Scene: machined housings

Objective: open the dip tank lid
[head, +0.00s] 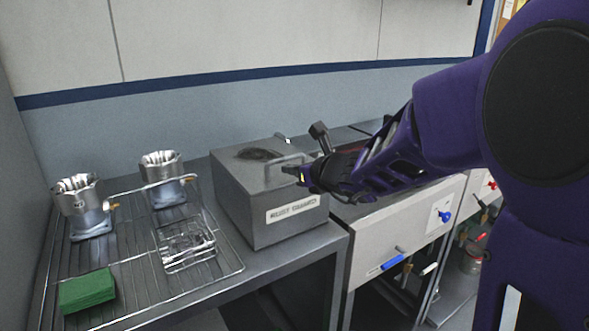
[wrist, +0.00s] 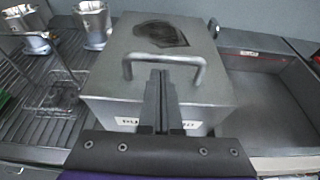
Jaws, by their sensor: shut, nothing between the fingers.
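The dip tank (head: 285,222) is a grey metal box with a white label on its front, standing on the bench. Its lid (head: 235,172) is down flat and has a dark patch on top. A bar handle (head: 284,163) rises from the lid; in the wrist view the handle (wrist: 190,59) spans the lid's front part. My gripper (head: 302,176) is at the front right of the lid, by the handle.
A wire rack (head: 125,262) left of the tank holds two metal housings (head: 82,205) (head: 163,178), a wire basket (head: 186,246) and green pads (head: 87,291). An open basin (wrist: 270,95) lies right of the tank. A wall stands behind.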

